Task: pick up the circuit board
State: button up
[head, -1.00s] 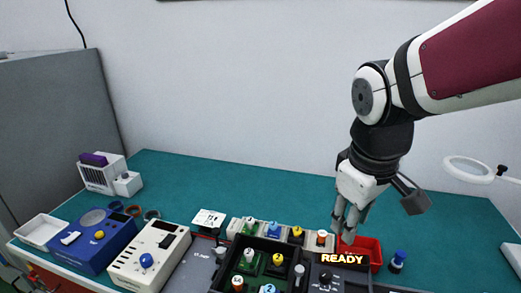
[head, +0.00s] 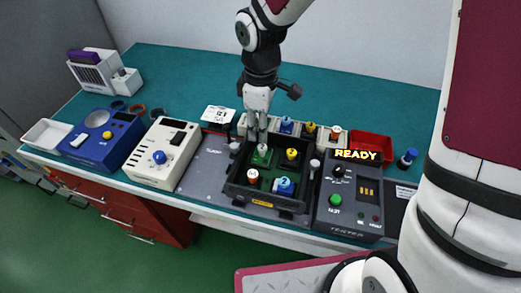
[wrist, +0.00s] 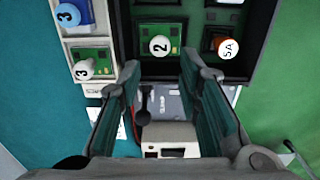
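Several circuit boards with round knobs sit in a black tray (head: 230,186). A green board (head: 262,157) with a white knob is in its back left compartment. In the wrist view, this green board (wrist: 147,62) has a white knob marked 2 and lies just beyond my fingertips. A board with a white and orange knob marked 5A (wrist: 227,48) is to its right. My gripper (head: 257,134) is above the tray's back left part. In the wrist view my gripper (wrist: 160,72) is open, with nothing between its fingers.
A pale rack holding more knobbed boards runs behind the tray. A dark tester (head: 350,200) with a READY sign and a red bin (head: 370,146) are to the right. A cream device (head: 160,152) and a blue device (head: 103,137) are left. The green table behind is mostly clear.

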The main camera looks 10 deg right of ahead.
aim_at(262, 146)
jog(key=shift+s+d+f, duration=0.1)
jog(key=shift+f, duration=1.8)
jog(key=shift+s+d+f, duration=0.1)
jog(key=shift+f, duration=1.8)
jog(key=shift+w, duration=0.1)
grip_shut()
